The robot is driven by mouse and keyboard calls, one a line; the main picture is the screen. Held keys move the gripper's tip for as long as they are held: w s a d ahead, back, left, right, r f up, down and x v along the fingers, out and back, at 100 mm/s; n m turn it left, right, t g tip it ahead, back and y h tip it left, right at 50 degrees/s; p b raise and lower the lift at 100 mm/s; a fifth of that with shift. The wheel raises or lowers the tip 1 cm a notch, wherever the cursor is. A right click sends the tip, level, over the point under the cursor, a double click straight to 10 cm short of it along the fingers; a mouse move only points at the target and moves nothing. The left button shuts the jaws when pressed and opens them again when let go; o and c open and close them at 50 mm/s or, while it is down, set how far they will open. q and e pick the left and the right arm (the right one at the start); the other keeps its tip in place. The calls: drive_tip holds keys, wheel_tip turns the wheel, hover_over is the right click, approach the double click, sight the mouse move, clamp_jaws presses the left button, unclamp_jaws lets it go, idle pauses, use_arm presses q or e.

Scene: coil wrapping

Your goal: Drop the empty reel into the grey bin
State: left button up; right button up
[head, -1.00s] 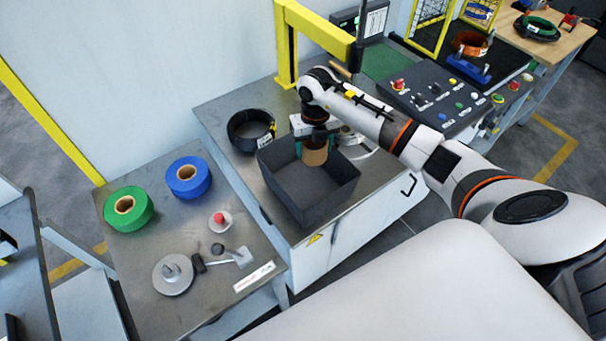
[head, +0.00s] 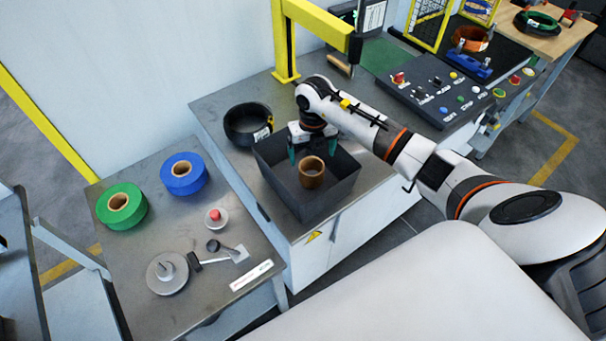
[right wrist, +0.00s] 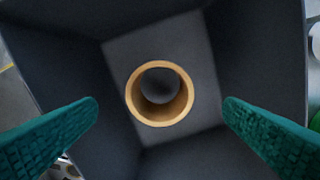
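The empty reel, a short brown cardboard ring (head: 311,172), is inside the grey bin (head: 339,199). In the right wrist view the reel (right wrist: 160,94) shows end-on between my fingers, clear of both, with the bin's floor (right wrist: 125,60) around it. I cannot tell whether it touches the floor. My right gripper (head: 308,155), with green fingers, is open over the bin; its fingers also show wide apart in the right wrist view (right wrist: 160,104). My left gripper is not in view.
A black coil (head: 248,124) lies left of the bin on the metal bench. Green (head: 122,206) and blue (head: 184,174) tape rolls lie on the lower left table. A yellow post (head: 285,45) stands behind the bin and a control panel (head: 436,92) at right.

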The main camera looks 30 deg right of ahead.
wheel_tip(320, 180, up, 12)
drive_tip(key=b, duration=0.3)
idle(0.4)
